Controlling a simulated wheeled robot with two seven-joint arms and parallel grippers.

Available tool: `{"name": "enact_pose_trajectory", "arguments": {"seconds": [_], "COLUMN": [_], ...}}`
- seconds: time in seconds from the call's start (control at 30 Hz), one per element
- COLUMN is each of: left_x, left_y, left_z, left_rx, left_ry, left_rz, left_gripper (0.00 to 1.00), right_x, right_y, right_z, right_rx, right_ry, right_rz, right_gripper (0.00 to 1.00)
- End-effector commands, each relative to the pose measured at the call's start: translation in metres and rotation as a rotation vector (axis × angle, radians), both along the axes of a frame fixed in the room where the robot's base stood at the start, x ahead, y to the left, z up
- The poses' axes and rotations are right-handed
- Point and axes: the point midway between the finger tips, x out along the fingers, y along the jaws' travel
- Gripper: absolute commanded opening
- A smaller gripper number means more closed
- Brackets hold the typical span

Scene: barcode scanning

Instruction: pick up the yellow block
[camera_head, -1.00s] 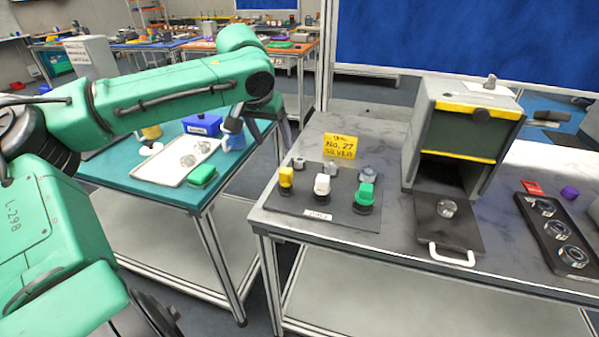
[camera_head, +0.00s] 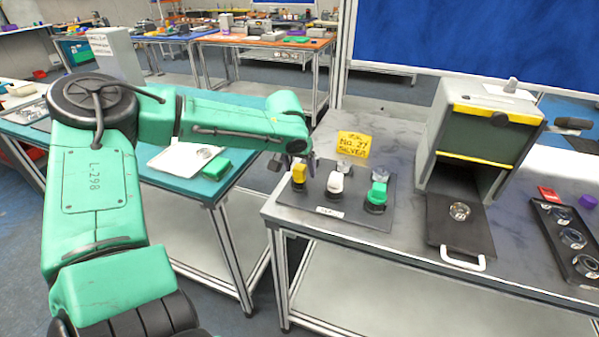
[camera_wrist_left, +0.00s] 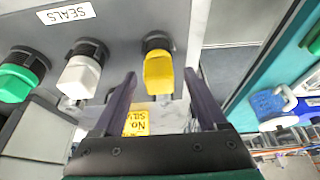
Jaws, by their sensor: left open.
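The yellow block (camera_head: 299,172) sits on a dark round base at the left of a dark board on the grey table. In the left wrist view the yellow block (camera_wrist_left: 158,72) lies between the two finger tips. My left gripper (camera_head: 311,162) is just behind and beside the block in the head view, partly hidden by my arm. My left gripper (camera_wrist_left: 160,75) is open in the wrist view, with a gap visible on both sides of the block. I cannot tell how far the fingers are from it in depth.
A white block (camera_head: 335,183) and a green block (camera_head: 377,192) stand to the right on similar bases. A yellow sign (camera_head: 353,145) stands behind them. A grey box (camera_head: 470,130) with an open flap is further right. A teal table (camera_head: 160,180) is to the left.

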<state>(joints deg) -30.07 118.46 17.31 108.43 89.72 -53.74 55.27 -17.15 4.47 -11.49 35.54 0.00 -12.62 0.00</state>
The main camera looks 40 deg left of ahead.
Motion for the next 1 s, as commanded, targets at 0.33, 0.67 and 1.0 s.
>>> {"name": "enact_pose_trajectory", "arguments": {"seconds": [0.33,0.67,1.0], "left_x": [0.0,0.001,0.001], "left_y": [0.0,0.0,0.001], "left_z": [0.0,0.009,0.105], "left_rx": [0.0,0.0,0.002], "left_ry": [0.0,-0.003,-0.007], "left_rz": [0.0,0.001,0.002], "left_gripper": [0.0,0.0,0.0], "right_x": [0.0,0.0,0.0], "right_y": [-0.002,-0.003,-0.002], "right_z": [0.0,0.0,0.001], "right_rx": [-0.003,-0.003,-0.003], "right_ry": [-0.001,0.0,0.0], "right_rz": [0.0,0.0,0.0], "right_gripper": [0.5,0.5,0.5]}}
